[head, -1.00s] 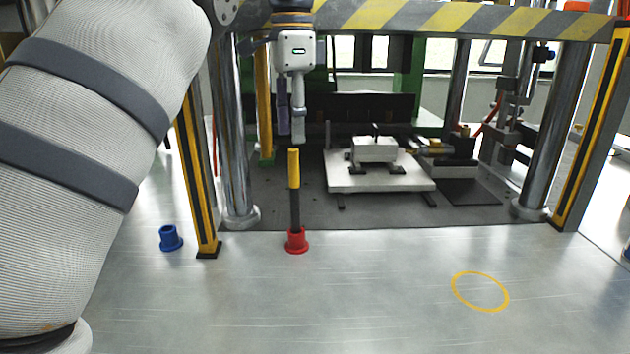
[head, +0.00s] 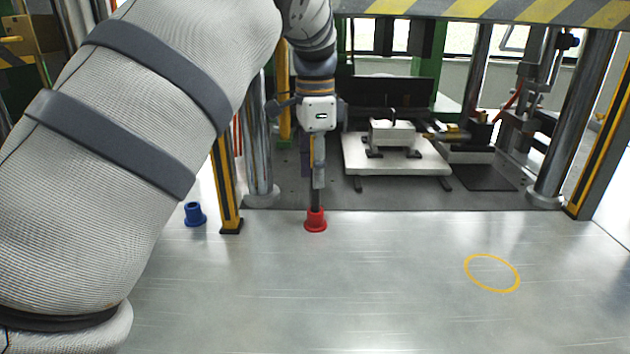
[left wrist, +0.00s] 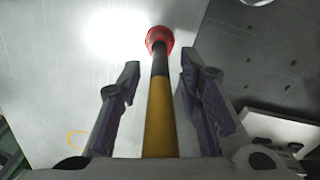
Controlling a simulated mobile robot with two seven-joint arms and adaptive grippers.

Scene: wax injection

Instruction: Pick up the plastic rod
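The plastic rod (head: 315,200) stands upright in a red holder (head: 316,221) on the metal table. Its upper part is yellow and its lower part dark. In the head view my left gripper (head: 314,181) points down over the rod and hides most of the yellow part. In the left wrist view the rod (left wrist: 160,125) runs between the two fingers of my left gripper (left wrist: 161,72), with a gap on each side. The fingers are open. The rod's far end sits in the red holder (left wrist: 159,38). My right gripper is in neither view.
A blue holder (head: 195,214) stands left of the red one, near a yellow-and-black post (head: 226,185). Behind is a press bay with a white plate (head: 360,180) bearing a block (head: 392,137). The table front is clear around a yellow ring mark (head: 491,273).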

